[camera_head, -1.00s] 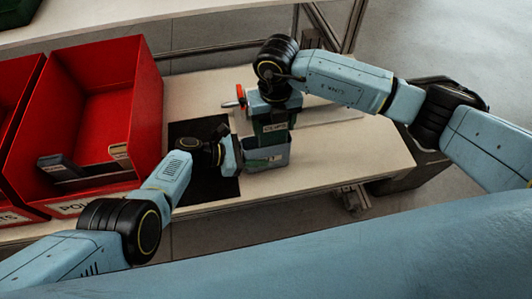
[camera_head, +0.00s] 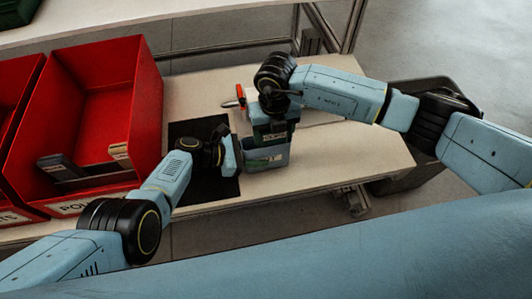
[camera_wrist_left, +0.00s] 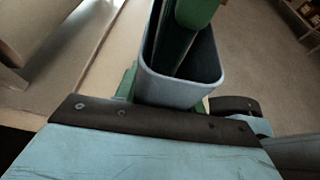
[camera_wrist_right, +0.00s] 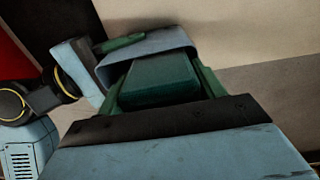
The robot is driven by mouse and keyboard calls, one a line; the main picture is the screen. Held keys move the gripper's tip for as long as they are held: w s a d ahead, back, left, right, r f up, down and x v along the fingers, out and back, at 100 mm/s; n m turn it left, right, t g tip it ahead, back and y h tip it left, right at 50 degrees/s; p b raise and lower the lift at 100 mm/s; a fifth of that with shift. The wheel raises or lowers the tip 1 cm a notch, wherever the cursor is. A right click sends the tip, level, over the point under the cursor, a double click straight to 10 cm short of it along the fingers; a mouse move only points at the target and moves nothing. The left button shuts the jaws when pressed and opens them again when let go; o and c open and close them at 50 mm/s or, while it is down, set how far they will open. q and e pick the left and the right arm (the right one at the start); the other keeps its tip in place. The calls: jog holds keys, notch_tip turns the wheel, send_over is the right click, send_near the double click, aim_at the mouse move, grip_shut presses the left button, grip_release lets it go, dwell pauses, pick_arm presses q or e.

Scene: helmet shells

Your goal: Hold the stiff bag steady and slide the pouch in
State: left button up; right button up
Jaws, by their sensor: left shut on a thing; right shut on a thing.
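The stiff bag (camera_head: 266,160) is a grey-blue, open-topped holder standing upright on the table, right of the black mat. My left gripper (camera_head: 238,156) is shut on its left wall. The bag's open mouth shows in the left wrist view (camera_wrist_left: 180,97). My right gripper (camera_head: 272,108) is shut on the dark green pouch (camera_head: 272,134) from above. In the left wrist view the pouch (camera_wrist_left: 195,12) reaches down into the mouth; its lower end is hidden. The right wrist view shows the pouch (camera_wrist_right: 155,80) between green fingers, by the bag's rim (camera_wrist_right: 148,44).
A red bin (camera_head: 120,80) with dividers stands left of the black mat (camera_head: 190,130); another red bin is at the far left edge. A red-handled object (camera_head: 240,93) is behind the right gripper. The table (camera_head: 350,150) is clear to the right.

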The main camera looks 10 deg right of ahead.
jog(key=o, duration=1.1)
notch_tip(320, 180, up, 12)
pick_arm(q)
jog(key=o, duration=1.1)
jog(key=shift+a, duration=0.15)
